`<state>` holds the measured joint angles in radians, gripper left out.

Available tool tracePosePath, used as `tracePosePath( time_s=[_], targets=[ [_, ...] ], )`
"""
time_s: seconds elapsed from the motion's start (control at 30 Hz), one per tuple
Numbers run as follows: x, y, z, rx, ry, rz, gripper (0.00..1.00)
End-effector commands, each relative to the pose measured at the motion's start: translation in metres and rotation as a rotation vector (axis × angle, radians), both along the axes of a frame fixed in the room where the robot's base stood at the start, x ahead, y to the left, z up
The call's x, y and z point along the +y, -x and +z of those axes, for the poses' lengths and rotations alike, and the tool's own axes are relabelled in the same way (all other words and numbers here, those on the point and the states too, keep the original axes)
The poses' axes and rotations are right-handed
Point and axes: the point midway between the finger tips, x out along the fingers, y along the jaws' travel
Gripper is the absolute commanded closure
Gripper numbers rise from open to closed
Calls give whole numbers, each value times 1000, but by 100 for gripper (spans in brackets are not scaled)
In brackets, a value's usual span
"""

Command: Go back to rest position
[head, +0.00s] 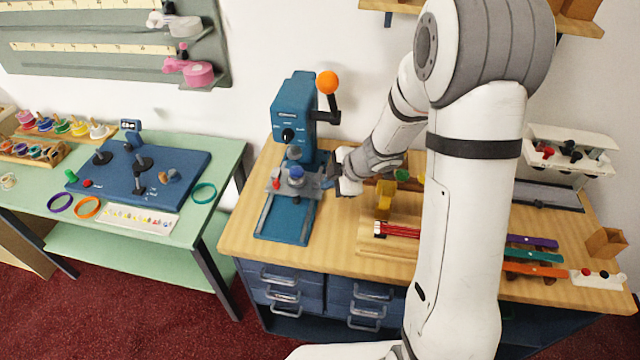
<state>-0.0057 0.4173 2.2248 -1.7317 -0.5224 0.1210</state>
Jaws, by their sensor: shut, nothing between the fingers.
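My gripper (332,172) is at the right side of a blue press-like machine (287,115), near its small work plate. The gripper looks shut and empty, though its fingertips are small in the head view. I cannot tell whether it touches the plate. My white arm stands upright at right of centre and bends down and left to the gripper. It hides part of the counter behind it.
The wooden counter (250,232) holds the machine, which has an orange lever knob (327,82), a yellow piece (384,198) and several coloured strips (535,255). A green table (225,150) with a blue board (190,163) stands left. Red carpet (165,325) lies open in front.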

Motion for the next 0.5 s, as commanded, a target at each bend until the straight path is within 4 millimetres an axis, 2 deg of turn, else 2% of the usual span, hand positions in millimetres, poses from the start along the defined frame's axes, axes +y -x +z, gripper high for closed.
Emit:
tracePosePath(
  time_s=[0.33,0.43,0.5],
  targets=[
    [-7,-2,12,-18,6,-37,100],
    [-21,-13,32,-72,27,-154,100],
    [-38,-20,56,-123,48,-290,100]
  ],
)
